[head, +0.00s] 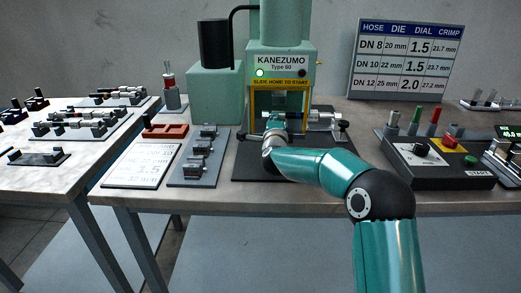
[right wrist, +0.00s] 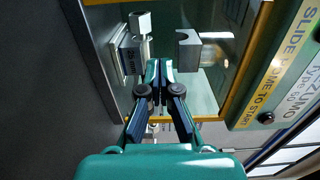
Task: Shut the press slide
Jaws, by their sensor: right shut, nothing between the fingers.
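The green press (head: 282,62), marked KANEZUMO Type 60, stands at the back of the bench. A yellow frame surrounds its opening, under a label reading SLIDE HOME TO START. A green lamp on its front is lit. My right gripper (head: 274,124) is at the front of that opening. In the right wrist view its fingers (right wrist: 158,72) are shut together and empty. A metal block with a mm marking (right wrist: 130,56) is beside the fingertips, and a notched grey block (right wrist: 188,50) is on their other side. Contact is not clear. The arm partly hides the slide area. My left gripper is out of view.
A dark control box (head: 435,160) with knobs and buttons stands right of the press. A grey rack of dies (head: 199,158), a white sheet (head: 142,166) and a red-brown block (head: 166,130) lie to the left. A hose chart (head: 405,56) stands behind.

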